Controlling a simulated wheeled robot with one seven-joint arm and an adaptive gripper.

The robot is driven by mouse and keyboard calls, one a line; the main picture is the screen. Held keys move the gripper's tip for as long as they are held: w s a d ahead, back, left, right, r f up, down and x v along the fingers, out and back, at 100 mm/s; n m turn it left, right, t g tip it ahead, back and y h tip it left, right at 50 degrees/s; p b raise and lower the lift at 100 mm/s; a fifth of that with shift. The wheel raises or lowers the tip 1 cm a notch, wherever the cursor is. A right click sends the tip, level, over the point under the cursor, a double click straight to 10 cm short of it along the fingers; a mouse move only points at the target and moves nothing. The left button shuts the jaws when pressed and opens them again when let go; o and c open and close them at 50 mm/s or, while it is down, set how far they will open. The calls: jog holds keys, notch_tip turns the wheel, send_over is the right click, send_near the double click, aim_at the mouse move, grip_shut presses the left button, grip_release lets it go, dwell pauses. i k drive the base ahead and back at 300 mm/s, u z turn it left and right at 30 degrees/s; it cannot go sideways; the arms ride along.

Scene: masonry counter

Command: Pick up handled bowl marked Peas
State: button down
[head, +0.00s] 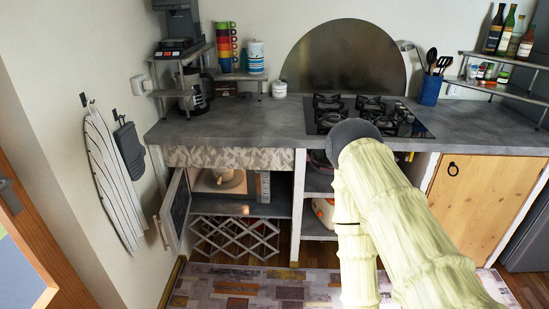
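My pale arm links and a dark joint fill the right middle of the head view, in front of the counter. My gripper is not visible in this view, so its state and hold are hidden.
A lattice rack (235,237) is below the shelf. The grey counter (240,122) has clear room left of the gas hob (325,102). A patterned rug (240,285) lies in front.

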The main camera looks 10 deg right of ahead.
aim_at(224, 177)
jog(key=z, duration=0.15)
jog(key=i, duration=0.95)
jog(key=u, duration=0.25)
